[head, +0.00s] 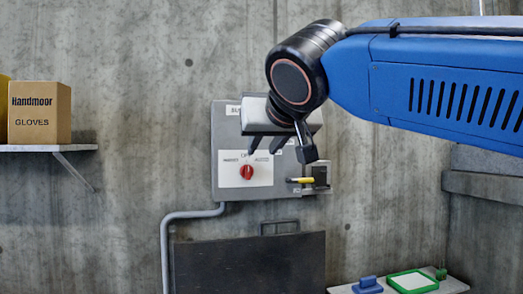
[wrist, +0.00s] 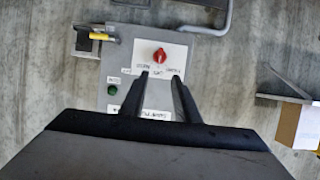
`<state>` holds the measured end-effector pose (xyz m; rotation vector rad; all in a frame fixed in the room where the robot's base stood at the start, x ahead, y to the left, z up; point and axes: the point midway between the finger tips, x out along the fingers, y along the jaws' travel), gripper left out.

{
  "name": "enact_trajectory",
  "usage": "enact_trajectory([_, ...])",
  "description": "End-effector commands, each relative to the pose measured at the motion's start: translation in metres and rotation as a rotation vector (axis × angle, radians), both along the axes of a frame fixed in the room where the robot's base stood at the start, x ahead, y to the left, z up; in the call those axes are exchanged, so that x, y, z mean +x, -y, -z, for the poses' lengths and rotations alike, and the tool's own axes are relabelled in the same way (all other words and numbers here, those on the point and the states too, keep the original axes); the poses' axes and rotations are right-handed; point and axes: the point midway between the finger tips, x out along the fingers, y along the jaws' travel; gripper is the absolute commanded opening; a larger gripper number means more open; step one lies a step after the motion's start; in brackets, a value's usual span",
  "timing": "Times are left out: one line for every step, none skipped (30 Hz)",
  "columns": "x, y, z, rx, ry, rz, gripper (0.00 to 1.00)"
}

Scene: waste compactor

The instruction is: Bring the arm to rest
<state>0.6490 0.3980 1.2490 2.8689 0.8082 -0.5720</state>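My gripper (head: 265,150) hangs from the black wrist of my blue arm, in front of the grey control panel (head: 228,185) on the concrete wall. In the wrist view, my gripper (wrist: 160,78) has its two dark fingers apart with nothing between them. The red knob (head: 247,171) is below the fingers in the head view. The knob also shows just beyond the fingertips in the wrist view (wrist: 160,55), which sees the panel upside down. I cannot tell how far the fingers are from the panel. My wrist hides the panel's upper right.
A bracket with a yellow-handled item (head: 302,180) juts from the panel's right side. A green button (wrist: 112,90) shows in the wrist view. A box of gloves (head: 38,112) stands on a left shelf (head: 70,148). A green-rimmed tray (head: 412,282) sits lower right. Open wall lies left of the panel.

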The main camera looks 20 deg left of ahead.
Motion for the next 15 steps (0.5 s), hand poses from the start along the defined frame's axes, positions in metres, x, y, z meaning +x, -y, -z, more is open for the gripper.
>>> enact_trajectory([-0.0005,0.0003,-0.0001,0.0,0.0,0.0,0.29])
enact_trajectory([-0.0006,0.0005,-0.0002,0.0,0.0,0.0,0.29])
enact_trajectory([-0.0006,0.0005,-0.0002,0.0,0.0,0.0,0.29])
enact_trajectory([-0.0005,0.0004,-0.0003,0.0,0.0,0.0,0.29])
enact_trajectory([-0.0005,0.0004,-0.0003,0.0,0.0,0.0,0.29])
enact_trajectory([-0.0005,0.0004,-0.0003,0.0,0.0,0.0,0.29])
enact_trajectory([-0.0005,0.0003,-0.0002,0.0,0.0,0.0,0.29])
enact_trajectory([-0.0005,0.0003,-0.0002,0.0,0.0,0.0,0.29])
enact_trajectory([-0.0004,0.0003,-0.0003,0.0,0.0,0.0,0.29])
enact_trajectory([-0.0004,0.0003,-0.0003,0.0,0.0,0.0,0.29])
enact_trajectory([-0.0004,0.0003,-0.0003,0.0,0.0,0.0,0.29])
enact_trajectory([-0.0004,0.0004,-0.0002,0.0,0.0,0.0,0.29])
enact_trajectory([-0.0001,0.0009,0.0001,0.0,0.0,0.001,0.29])
enact_trajectory([0.0006,0.0023,0.001,-0.002,-0.001,0.002,0.29])
enact_trajectory([0.0021,0.006,0.0033,-0.006,-0.005,0.006,0.29])
